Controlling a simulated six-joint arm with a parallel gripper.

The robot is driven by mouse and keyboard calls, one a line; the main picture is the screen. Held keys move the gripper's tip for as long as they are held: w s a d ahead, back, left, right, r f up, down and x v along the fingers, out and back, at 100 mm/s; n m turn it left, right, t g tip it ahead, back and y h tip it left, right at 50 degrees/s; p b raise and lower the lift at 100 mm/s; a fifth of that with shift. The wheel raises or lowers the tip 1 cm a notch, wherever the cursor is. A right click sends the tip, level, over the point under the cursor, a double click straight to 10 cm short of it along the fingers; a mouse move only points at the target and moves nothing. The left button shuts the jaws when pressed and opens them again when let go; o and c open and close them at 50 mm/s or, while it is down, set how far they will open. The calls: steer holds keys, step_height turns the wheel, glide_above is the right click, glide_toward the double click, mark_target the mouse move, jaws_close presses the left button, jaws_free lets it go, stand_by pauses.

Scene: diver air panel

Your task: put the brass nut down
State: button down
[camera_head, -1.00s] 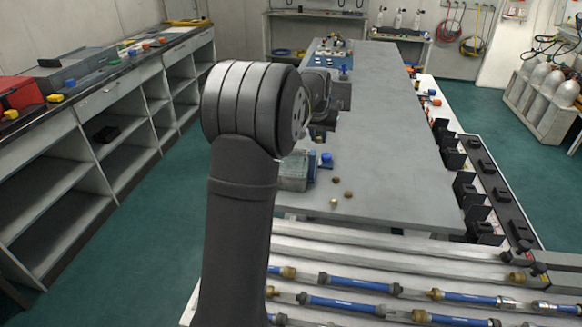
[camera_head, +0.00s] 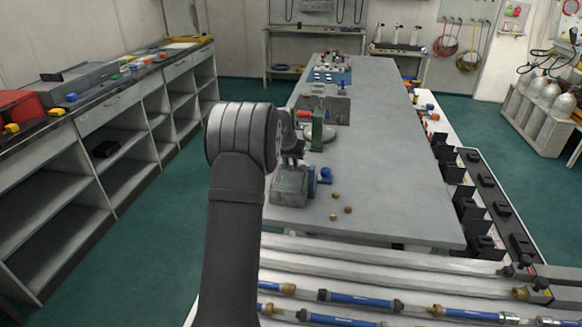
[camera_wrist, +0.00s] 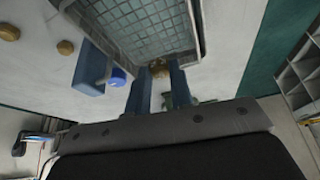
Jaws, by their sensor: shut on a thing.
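My gripper (camera_wrist: 160,84) shows in the wrist view with its two blue-grey fingers closed on a small brass nut (camera_wrist: 160,68). The nut is at the near rim of a grey tray (camera_wrist: 203,40) with a gridded floor; I cannot tell whether it touches the tray. In the head view the grey tray (camera_head: 290,188) stands at the table's near left edge, and my gripper is mostly hidden by my arm. Loose brass nuts (camera_head: 348,210) lie on the table to the right of the tray; two show in the wrist view (camera_wrist: 65,47).
A blue block with a round blue cap (camera_head: 326,173) stands right beside the tray; its cap also shows in the wrist view (camera_wrist: 118,76). A green stand (camera_head: 317,130) is behind the tray. The grey table (camera_head: 400,185) is clear to the right.

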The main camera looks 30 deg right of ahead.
steer(key=shift+f, duration=1.05)
steer(key=shift+f, duration=0.6)
steer(key=c, duration=1.3)
jaws_free()
steer(key=shift+r, duration=0.55)
steer(key=v, duration=1.2)
